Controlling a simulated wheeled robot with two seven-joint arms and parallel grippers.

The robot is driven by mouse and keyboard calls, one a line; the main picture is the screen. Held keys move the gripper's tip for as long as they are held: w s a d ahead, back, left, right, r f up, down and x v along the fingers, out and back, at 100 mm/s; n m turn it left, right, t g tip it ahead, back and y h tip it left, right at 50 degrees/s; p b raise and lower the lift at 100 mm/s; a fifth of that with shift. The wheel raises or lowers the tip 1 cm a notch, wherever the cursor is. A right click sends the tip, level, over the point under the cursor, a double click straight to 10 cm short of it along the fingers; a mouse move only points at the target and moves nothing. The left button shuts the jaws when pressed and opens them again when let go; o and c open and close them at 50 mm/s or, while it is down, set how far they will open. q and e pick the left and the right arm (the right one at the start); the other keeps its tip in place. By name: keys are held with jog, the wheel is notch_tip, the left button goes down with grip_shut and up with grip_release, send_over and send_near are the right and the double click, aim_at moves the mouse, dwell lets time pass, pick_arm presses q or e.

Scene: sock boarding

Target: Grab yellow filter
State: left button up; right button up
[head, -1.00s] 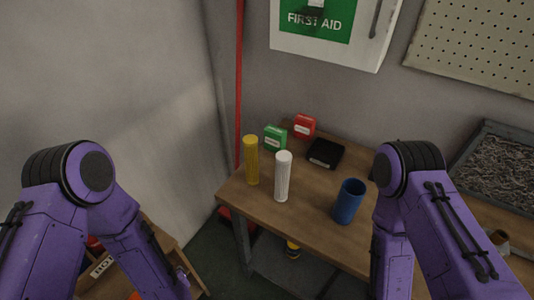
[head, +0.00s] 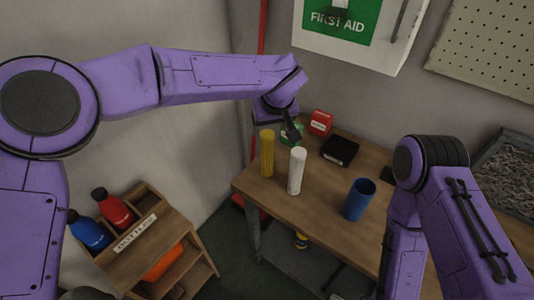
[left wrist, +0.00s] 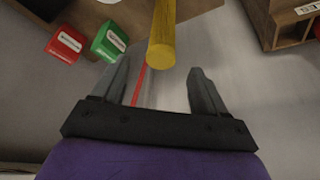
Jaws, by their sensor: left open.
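The yellow filter (head: 267,154) is a tall ridged cylinder standing upright at the left end of the wooden table. It also shows in the left wrist view (left wrist: 162,35), top centre, just beyond the fingertips and between their lines. My left gripper (head: 291,130) is above and behind the filter, near the white filter's top in the head view. In the left wrist view its two fingers (left wrist: 157,80) are spread apart with nothing between them. My right arm comes in at the right, but its gripper is not visible.
A white filter (head: 297,171) stands right of the yellow one. A blue cup (head: 358,199), black box (head: 339,150), red box (head: 320,122) and green box (left wrist: 110,41) are also on the table (head: 316,209). A bottle rack (head: 133,236) stands at lower left.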

aim_at(267, 133)
pick_arm(q)
jog(key=p+x, duration=0.1)
jog(key=x, duration=0.4)
jog(key=shift+w+a, duration=0.15)
jog(key=shift+w, duration=0.1)
jog(key=shift+w+f, duration=0.25)
jog(key=shift+f, duration=0.35)
grip_shut()
jog(key=shift+r, duration=0.15)
